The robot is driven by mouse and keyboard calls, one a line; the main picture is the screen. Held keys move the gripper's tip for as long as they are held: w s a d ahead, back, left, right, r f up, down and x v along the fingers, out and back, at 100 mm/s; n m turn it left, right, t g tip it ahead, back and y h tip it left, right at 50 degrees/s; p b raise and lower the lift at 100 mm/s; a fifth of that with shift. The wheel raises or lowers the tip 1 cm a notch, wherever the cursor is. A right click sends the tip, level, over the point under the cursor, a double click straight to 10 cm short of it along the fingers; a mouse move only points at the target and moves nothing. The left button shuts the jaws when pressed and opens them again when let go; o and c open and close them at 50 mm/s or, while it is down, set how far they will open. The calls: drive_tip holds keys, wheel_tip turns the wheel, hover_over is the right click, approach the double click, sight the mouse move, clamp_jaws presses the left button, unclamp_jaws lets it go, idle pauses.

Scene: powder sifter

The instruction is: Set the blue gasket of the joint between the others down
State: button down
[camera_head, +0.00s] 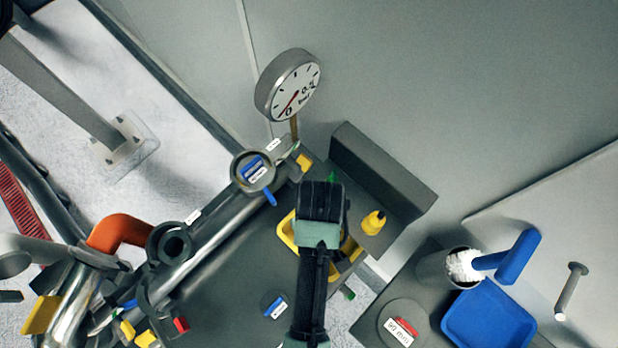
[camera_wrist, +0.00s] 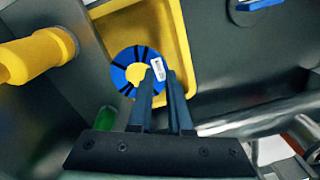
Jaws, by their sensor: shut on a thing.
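The blue gasket (camera_wrist: 125,62) is a ring with black bands and a small white label in the wrist view. My gripper (camera_wrist: 161,78) is shut on its right edge. The gasket is over the yellow tray (camera_wrist: 172,25), and yellow shows through its hole. I cannot tell whether the gasket touches the tray's floor. In the head view my gripper and wrist (camera_head: 320,215) are above the yellow tray (camera_head: 288,245) and hide the gasket. A joint with an open dark ring (camera_head: 174,245) is at the left, on the metal pipework.
A round fitting with a blue label (camera_head: 253,170) sits on the pipe below a pressure gauge (camera_head: 290,85). A brush in a cup (camera_head: 447,268) and a blue dustpan (camera_head: 490,320) are at lower right.

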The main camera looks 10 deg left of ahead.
wheel_tip(320, 180, down, 4)
drive_tip(key=shift+r, duration=0.15)
wheel_tip(320, 180, down, 2)
drive_tip(key=shift+f+p, duration=0.1)
drive_tip(key=shift+p, duration=0.2)
drive_tip(key=shift+w+d+f+p, duration=0.15)
drive_tip(key=shift+f+p, duration=0.15)
drive_tip(key=shift+f, duration=0.25)
drive_tip(key=shift+f, duration=0.1)
drive_tip(key=shift+s+f+b, duration=0.45)
drive_tip(key=shift+f, duration=0.1)
drive_tip(key=c, duration=0.8)
unclamp_jaws()
drive_tip(key=shift+f, duration=0.1)
drive_tip(key=shift+c, duration=0.2)
drive_tip(key=r, duration=0.9)
drive_tip(key=w+r, duration=0.1)
drive_tip(key=r, duration=0.3)
drive_tip(key=shift+d+r, duration=0.1)
drive_tip(key=shift+r, duration=0.15)
